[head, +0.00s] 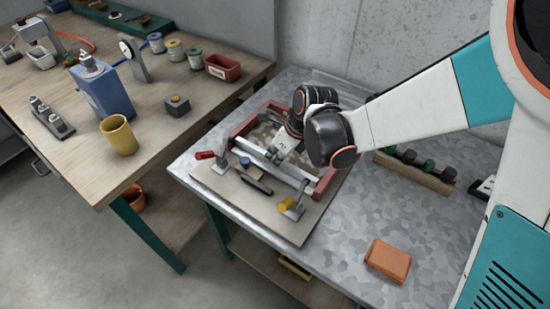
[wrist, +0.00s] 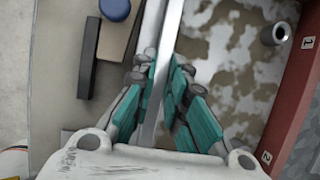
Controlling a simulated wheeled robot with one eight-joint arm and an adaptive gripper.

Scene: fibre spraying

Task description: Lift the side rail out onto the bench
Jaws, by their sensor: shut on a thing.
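The side rail (wrist: 171,38) is a long, narrow silver bar that runs between my fingers in the wrist view. My gripper (wrist: 163,78) is shut on it, with teal-padded fingers on both sides. In the head view, my gripper (head: 273,159) points down at the rail (head: 249,152), which lies along the near side of a red-ended frame (head: 328,182). My wrist and fingers hide part of the rail and frame there. I cannot tell whether the rail is clear of its seat. The grey metal bench (head: 330,262) spreads around the fixture board (head: 225,191).
A red-handled clamp (head: 205,155) and a yellow-tipped clamp (head: 286,203) stand on the board. A black bar (wrist: 88,58) and a blue round cap (wrist: 115,9) lie beside the rail. An orange block (head: 388,260) sits on the bench, with bare metal around it.

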